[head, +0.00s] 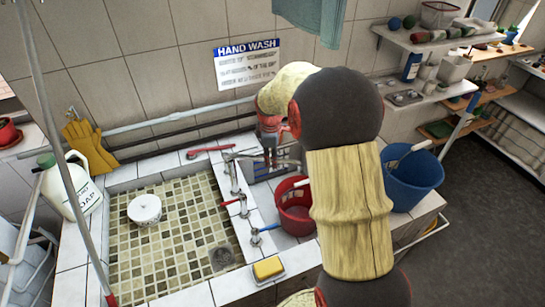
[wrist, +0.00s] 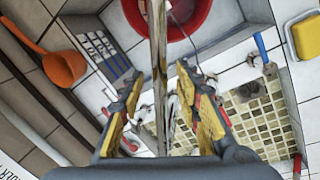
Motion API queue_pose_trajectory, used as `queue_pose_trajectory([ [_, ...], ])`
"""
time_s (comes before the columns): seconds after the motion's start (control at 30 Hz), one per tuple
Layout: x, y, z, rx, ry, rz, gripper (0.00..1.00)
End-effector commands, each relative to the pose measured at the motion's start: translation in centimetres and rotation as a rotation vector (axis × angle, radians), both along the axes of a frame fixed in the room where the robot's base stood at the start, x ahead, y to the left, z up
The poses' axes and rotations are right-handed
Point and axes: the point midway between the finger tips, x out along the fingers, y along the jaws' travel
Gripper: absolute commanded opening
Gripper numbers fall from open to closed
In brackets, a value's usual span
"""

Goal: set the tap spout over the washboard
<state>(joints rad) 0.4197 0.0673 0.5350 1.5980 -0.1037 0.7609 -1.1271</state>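The metal tap spout (head: 288,162) reaches right from the divider between the basins, with its outer part by the red bucket. In the wrist view the spout (wrist: 158,45) runs up between my fingers and across the bucket's edge. My gripper (head: 270,152) is over the spout, fingers pointing down. In the wrist view my gripper (wrist: 160,75) is open, with a finger on each side of the spout and visible gaps. A blue and grey ribbed panel, apparently the washboard (wrist: 103,48), lies left of the spout there. It is partly hidden behind the gripper in the head view (head: 258,172).
A red bucket (head: 296,207) stands in the right basin and a blue bucket (head: 412,180) farther right. The mosaic basin (head: 180,245) holds a white bowl (head: 144,209). An orange ladle (wrist: 62,68) lies near the wall.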

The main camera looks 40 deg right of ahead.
Motion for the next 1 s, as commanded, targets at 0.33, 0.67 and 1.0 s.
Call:
queue_pose_trajectory([
  [0.33,0.0,0.0,0.03,0.0,0.0,0.0,0.18],
  [0.67,0.0,0.0,0.04,0.0,0.0,0.0,0.0],
  [1.0,0.0,0.0,0.04,0.0,0.0,0.0,0.0],
])
